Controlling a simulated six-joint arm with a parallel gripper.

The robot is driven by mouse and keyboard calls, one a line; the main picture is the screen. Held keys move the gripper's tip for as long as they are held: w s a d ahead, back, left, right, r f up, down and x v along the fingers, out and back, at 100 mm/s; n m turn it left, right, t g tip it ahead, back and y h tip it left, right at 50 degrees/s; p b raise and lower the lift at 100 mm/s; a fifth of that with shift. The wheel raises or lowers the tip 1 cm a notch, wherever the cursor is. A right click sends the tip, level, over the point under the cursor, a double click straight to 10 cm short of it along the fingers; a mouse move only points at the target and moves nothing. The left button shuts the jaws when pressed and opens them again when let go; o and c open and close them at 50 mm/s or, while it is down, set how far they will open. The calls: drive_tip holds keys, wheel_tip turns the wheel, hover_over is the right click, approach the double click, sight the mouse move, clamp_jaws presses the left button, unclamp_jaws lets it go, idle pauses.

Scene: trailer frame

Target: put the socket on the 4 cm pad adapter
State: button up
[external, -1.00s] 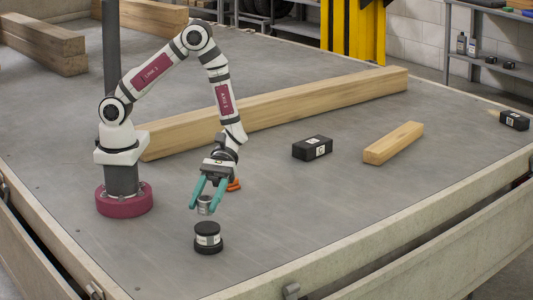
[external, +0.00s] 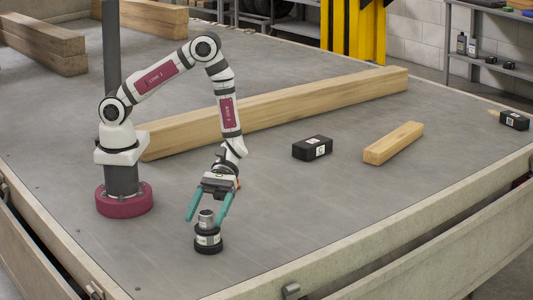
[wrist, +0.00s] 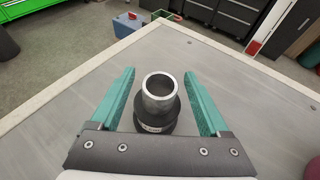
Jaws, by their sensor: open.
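The socket (external: 206,219) is a small grey metal ring-shaped piece. It stands upright on top of the pad adapter (external: 208,241), a round black piece with a pale label band. In the wrist view the socket (wrist: 159,101) shows its open top, with the dark adapter (wrist: 154,126) beneath and around it. The exact seating between them is hard to tell. My gripper (external: 205,221) has teal fingers, spread wide on either side of the socket. In the wrist view there is a gap between the socket and each finger of my gripper (wrist: 159,72).
A long wooden beam (external: 290,108) lies behind the arm. A black labelled box (external: 312,148) and a short wooden block (external: 393,143) lie to the right. The deck's near edge (external: 250,284) is in front of the adapter. The deck between is clear.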

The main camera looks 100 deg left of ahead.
drive_tip(key=v, duration=1.2)
drive_tip(key=s+a+r+m+g+y, duration=0.2)
drive_tip(key=s+a+r+m+y, duration=0.2)
drive_tip(key=s+r+m+y, duration=0.6)
drive_tip(key=s+a+m+t+y, duration=0.4)
drive_tip(key=s+a+m, duration=0.3)
drive_tip(key=m, duration=0.4)
drive_tip(key=shift+s+a+r+y, duration=0.25)
drive_tip(key=shift+a+y, duration=0.25)
drive_tip(key=shift+a, duration=0.4)
